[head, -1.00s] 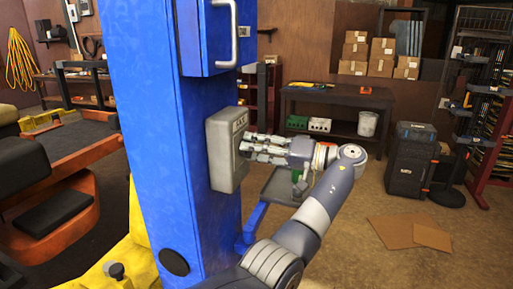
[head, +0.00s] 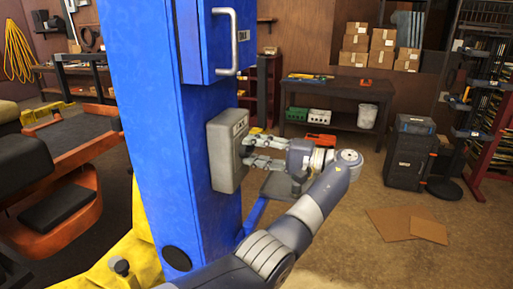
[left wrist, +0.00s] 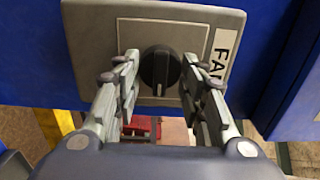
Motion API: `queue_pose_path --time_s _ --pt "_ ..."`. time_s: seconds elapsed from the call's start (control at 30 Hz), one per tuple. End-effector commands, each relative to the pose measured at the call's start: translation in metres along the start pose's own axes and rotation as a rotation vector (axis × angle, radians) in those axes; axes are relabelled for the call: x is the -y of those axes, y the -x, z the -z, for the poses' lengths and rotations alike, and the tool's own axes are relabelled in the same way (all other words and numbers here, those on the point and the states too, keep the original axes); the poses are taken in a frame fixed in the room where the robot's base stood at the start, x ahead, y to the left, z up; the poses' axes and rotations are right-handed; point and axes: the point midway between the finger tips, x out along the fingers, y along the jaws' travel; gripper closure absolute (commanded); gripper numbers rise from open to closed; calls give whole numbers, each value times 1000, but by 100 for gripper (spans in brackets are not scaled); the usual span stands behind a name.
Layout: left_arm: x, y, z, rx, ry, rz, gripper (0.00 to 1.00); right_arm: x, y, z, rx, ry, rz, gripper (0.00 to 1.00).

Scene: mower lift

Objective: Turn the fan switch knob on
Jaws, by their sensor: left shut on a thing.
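The fan switch is a grey box (head: 228,150) on the side of a blue column (head: 160,130). In the left wrist view its plate (left wrist: 188,38) carries a round black knob (left wrist: 158,67) and a white label (left wrist: 222,52) with the letters FA showing, turned sideways. A pale mark shows at the knob's lower edge. My left gripper (head: 250,153) reaches the box front from the right. In the left wrist view its fingers (left wrist: 159,68) stand on both sides of the knob, shut on it. My right gripper is not in view.
A blue cabinet (head: 195,45) with a handle sits on the column above the box. A yellow base (head: 130,258) and an orange mower (head: 60,200) are at left. A workbench (head: 335,92) and black cases (head: 408,155) stand behind. Flat cardboard (head: 390,223) lies on open floor.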

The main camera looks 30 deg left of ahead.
Motion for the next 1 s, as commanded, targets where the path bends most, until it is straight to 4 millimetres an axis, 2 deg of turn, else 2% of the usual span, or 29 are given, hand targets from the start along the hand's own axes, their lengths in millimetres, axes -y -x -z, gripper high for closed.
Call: queue_pose_path --time_s 0.5,0.53,0.6,1.0 --pt "1 -1 0 1 -17 2 86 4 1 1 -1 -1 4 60" --pt "1 -1 0 1 -16 2 55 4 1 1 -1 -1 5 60" --pt "1 -1 0 1 -16 2 43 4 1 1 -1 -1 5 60" --pt "0 2 0 -1 -16 0 43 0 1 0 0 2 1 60"
